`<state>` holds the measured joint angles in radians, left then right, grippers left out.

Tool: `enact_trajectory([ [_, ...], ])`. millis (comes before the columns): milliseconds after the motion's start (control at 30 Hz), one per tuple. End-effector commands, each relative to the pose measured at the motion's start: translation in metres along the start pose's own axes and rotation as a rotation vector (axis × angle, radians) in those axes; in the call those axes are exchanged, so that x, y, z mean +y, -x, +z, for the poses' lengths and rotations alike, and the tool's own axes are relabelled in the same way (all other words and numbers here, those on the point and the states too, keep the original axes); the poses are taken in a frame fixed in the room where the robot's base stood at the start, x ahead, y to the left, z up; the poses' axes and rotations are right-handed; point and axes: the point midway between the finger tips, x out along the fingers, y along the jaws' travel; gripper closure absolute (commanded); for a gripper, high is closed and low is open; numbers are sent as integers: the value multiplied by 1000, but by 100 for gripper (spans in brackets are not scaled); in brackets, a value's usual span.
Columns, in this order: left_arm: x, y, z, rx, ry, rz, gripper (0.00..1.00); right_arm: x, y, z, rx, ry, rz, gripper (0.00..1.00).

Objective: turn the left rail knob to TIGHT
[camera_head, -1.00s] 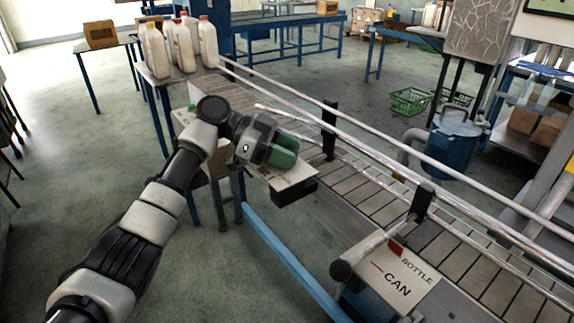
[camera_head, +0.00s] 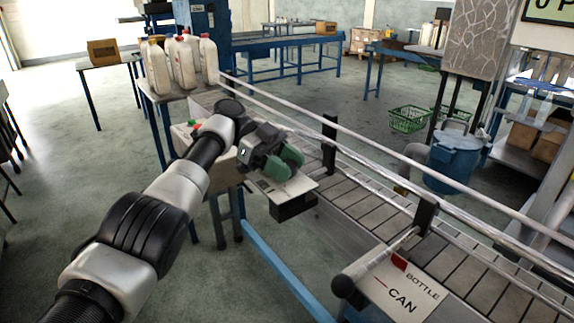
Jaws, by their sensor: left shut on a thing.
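My left gripper (camera_head: 280,164) reaches in from the left to a small white label plate (camera_head: 303,185) on the near side of the conveyor. Its green fingers are shut on the left rail knob, which the fingers and wrist hide. The plate has dark print too small to read, so I cannot tell which mark the knob points at. My right gripper is out of view.
Nearer stands a BOTTLE/CAN plate (camera_head: 404,289) with a black-ended lever (camera_head: 346,285) and a red mark. Metal guide rails (camera_head: 376,168) run above the conveyor slats (camera_head: 368,209). Several white jugs (camera_head: 157,68) stand on the table at the back left.

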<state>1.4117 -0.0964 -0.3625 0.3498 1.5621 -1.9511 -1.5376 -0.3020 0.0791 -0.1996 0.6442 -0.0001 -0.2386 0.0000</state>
Motion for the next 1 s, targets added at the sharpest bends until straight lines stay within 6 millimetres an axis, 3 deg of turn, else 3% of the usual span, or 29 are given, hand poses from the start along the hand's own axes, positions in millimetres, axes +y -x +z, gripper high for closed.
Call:
enact_trajectory([
  [467, 0, -1, 1, 0, -1, 9, 79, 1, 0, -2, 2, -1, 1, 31],
  [500, 0, -1, 1, 0, -1, 9, 53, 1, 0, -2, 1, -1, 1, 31],
  [633, 0, -1, 1, 0, -2, 8, 33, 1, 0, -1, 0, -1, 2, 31],
  [1000, 0, -1, -3, 0, -3, 6, 33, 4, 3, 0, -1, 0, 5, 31],
])
